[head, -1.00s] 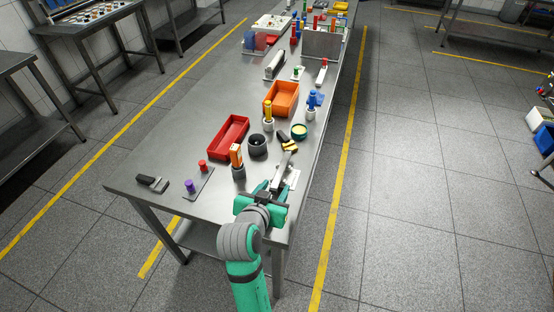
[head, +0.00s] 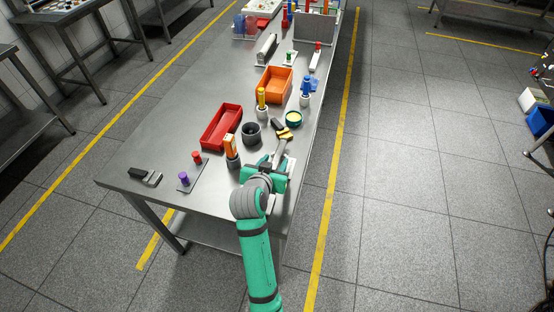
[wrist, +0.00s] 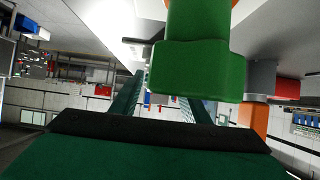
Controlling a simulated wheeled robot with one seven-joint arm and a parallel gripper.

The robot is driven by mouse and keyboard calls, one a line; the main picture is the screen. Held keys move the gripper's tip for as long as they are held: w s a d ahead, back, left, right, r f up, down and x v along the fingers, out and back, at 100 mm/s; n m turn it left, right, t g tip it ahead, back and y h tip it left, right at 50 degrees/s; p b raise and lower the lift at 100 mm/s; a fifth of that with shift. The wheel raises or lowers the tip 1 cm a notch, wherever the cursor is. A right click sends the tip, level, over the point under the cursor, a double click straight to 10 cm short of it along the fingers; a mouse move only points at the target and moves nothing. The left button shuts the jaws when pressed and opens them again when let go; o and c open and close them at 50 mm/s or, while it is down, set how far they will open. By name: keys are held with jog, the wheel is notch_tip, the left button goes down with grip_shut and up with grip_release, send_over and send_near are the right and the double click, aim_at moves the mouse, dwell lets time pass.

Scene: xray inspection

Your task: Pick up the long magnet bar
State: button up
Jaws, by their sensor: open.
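A pale, narrow bar (head: 282,148) lies at the near right of the steel table, running away from my gripper; it fits the long magnet bar, though I cannot be sure. My gripper (head: 268,163) is low over the table's near end at the bar's near end and hides part of it. In the wrist view, the two fingers (wrist: 162,100) stand apart. A bright green blocky thing (wrist: 195,70) fills the view close to the right finger; I cannot tell what it belongs to or whether it touches.
A dark cup (head: 251,134), an orange-topped holder (head: 231,148) and a red tray (head: 221,128) stand left of my gripper. A yellow-and-black piece (head: 285,133) and a green-rimmed dish (head: 293,119) lie beyond. The table's left middle is clear.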

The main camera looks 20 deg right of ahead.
jog(key=shift+w+d+f, duration=0.3)
jog(key=shift+w+d, duration=0.1)
jog(key=shift+w, duration=0.1)
grip_shut()
jog(key=shift+r, duration=0.2)
